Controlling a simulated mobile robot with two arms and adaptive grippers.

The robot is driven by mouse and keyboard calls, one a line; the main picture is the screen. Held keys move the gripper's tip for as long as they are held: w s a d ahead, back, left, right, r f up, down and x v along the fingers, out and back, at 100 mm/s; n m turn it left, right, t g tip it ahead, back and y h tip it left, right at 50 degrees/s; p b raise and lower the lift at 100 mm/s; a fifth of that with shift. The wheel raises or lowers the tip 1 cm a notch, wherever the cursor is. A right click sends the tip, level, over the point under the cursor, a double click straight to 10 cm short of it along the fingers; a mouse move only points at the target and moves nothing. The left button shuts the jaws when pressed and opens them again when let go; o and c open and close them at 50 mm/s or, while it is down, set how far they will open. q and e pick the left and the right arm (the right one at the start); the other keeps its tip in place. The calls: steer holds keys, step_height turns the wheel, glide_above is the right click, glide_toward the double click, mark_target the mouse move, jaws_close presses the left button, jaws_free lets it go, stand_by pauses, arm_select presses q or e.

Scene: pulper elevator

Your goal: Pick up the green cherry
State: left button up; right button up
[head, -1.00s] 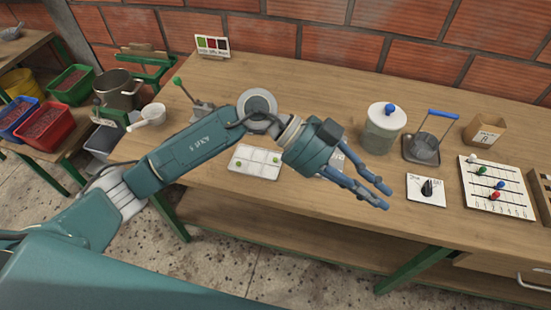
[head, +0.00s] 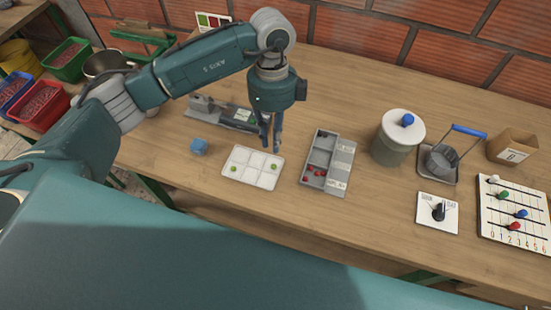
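Two small green cherries lie in the white compartment tray (head: 251,181). One green cherry (head: 234,168) is in a compartment at the left, and the other green cherry (head: 274,167) is at the right. My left gripper (head: 271,147) points down with its fingers apart and nothing between them. Its fingertips appear just above and behind the right green cherry, near the tray's back right corner. The exact height of the fingertips above the tray is hard to tell. My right gripper is not in view.
A grey divided box (head: 344,168) with several red cherries stands right of the tray. A lidded jar (head: 394,146) and a slider board (head: 513,215) are farther right. Table front is clear.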

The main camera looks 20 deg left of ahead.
mark_target(274, 165)
arm_select(q)
steer(key=shift+s+d+f, duration=0.1)
steer(key=shift+s+f, duration=0.1)
steer(key=shift+f, duration=0.35)
steer(key=shift+s+f, duration=0.15)
steer(key=shift+f, duration=0.75)
steer(key=f, duration=0.1)
steer(key=f+p, duration=0.2)
steer(key=f, duration=0.1)
steer(key=shift+s+d+f, duration=0.1)
steer(key=shift+s+d, duration=0.1)
steer(key=shift+s, duration=0.15)
steer(key=shift+f, duration=0.45)
steer(key=c, duration=0.3)
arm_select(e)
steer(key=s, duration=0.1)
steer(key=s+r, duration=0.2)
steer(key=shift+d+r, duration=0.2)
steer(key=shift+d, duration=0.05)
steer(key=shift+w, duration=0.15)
